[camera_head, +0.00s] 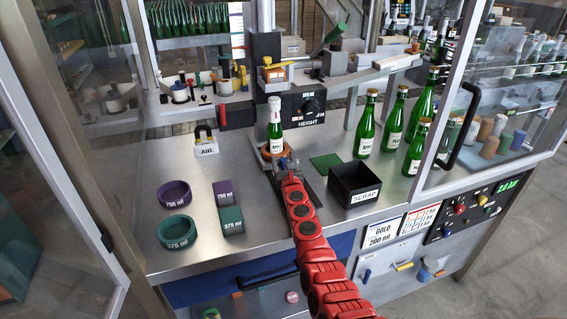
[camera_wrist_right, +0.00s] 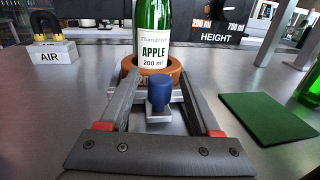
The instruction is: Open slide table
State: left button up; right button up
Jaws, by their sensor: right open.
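A green bottle with a white capsule and an "APPLE 200 ml" label (camera_head: 275,121) stands upright in an orange-brown ring (camera_head: 277,149) on the slide table. In the right wrist view the bottle (camera_wrist_right: 152,38) rises behind a blue knob (camera_wrist_right: 160,92) on a grey metal bracket (camera_wrist_right: 157,114). My right gripper (camera_wrist_right: 161,84) is open, its fingers on either side of the knob with visible gaps. In the head view the right gripper (camera_head: 284,163) is at the front of the slide table, partly hiding it. My left gripper is not in view.
A black SCRAP bin (camera_head: 343,193) and a green pad (camera_head: 326,163) are to the right, with several bottles behind. An AIR block (camera_head: 205,146) stands left. Purple (camera_head: 174,193) and green (camera_head: 177,231) rings lie front left. The HEIGHT unit (camera_head: 304,105) stands behind.

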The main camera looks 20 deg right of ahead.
grip_shut()
dwell(1.3)
